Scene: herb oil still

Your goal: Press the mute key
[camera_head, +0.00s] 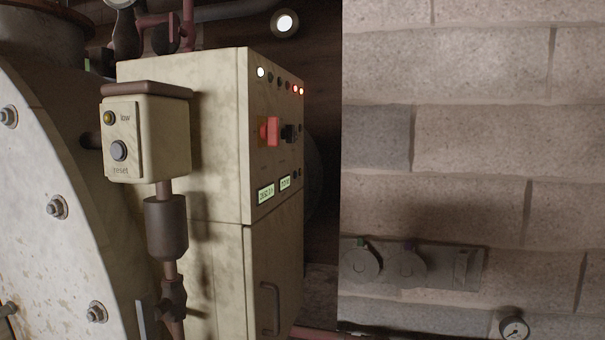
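A beige control cabinet (181,205) stands left of centre, its front panel turned obliquely to the right. The panel carries a row of small lamps, with a white lamp (261,72) lit at the left and red lamps (295,89) lit at the right. Below are a red switch (270,131), a black switch (289,134) and two lit displays, one of them a larger display (266,194). Small dark buttons (297,174) sit near the panel's right edge. No mute label is readable, so I cannot tell which is the mute key. Neither gripper is in view.
A small box (147,136) marked "low" and "reset" has an amber lamp and a grey button, in front of the cabinet. A large bolted metal vessel (40,230) fills the left. A grey plate with round fittings (440,268) and a gauge (514,327) are on the block wall.

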